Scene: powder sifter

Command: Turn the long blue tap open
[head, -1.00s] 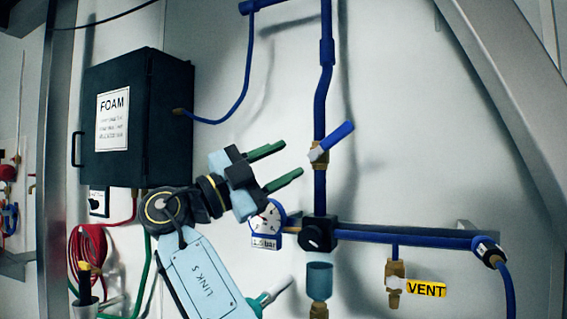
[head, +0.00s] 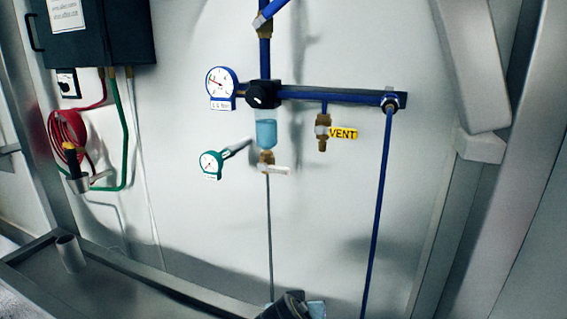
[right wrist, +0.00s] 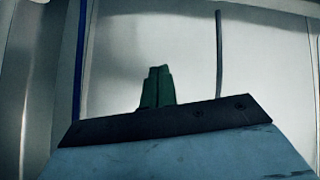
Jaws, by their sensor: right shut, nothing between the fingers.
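The long blue tap (head: 272,13) is at the top edge of the head view. Its brass body sits on the upright blue pipe (head: 265,58), and its blue lever slants up to the right, across the pipe's line. The top edge cuts off the lever's end. My right gripper (right wrist: 156,87) shows in the right wrist view with its green fingers together and nothing between them. It faces a pale wall, and the tap cannot be made out there. A dark and light blue piece of one of my arms shows at the bottom of the head view, far below the tap. My left gripper is not in view.
Below the tap are a blue-rimmed gauge (head: 221,84), a black knob (head: 262,94), a filter bowl (head: 266,132), a green gauge (head: 211,163) and a yellow VENT label (head: 343,133). A dark box (head: 110,35) hangs upper left. A metal post (head: 473,70) stands right.

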